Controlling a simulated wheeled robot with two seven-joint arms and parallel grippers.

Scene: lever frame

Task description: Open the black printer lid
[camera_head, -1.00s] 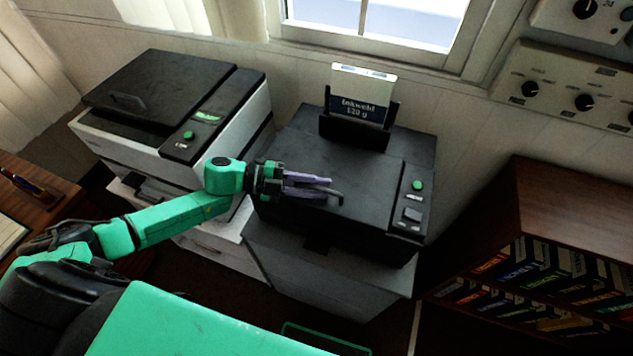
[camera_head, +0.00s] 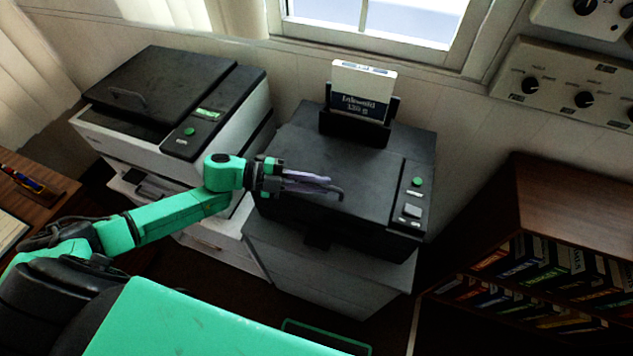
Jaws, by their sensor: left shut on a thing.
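The black printer (camera_head: 330,235) stands on a grey cabinet in the middle of the head view. Its lid (camera_head: 355,165) is the flat black top and looks closed. A dark handle (camera_head: 339,193) shows on the lid near its front edge. My left gripper (camera_head: 318,185) reaches in from the left over the lid. Its purple fingers are shut on the lid handle, whose right end sticks out past the fingertips. The fingers hide the rest of the handle. My right gripper is not in view.
A white printer with a black top (camera_head: 165,90) stands to the left. A paper pack (camera_head: 361,92) sits upright in the black printer's rear holder. A control panel (camera_head: 412,205) is at its right. A wooden bookshelf (camera_head: 565,210) stands at the right, under a wall panel with knobs (camera_head: 560,90).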

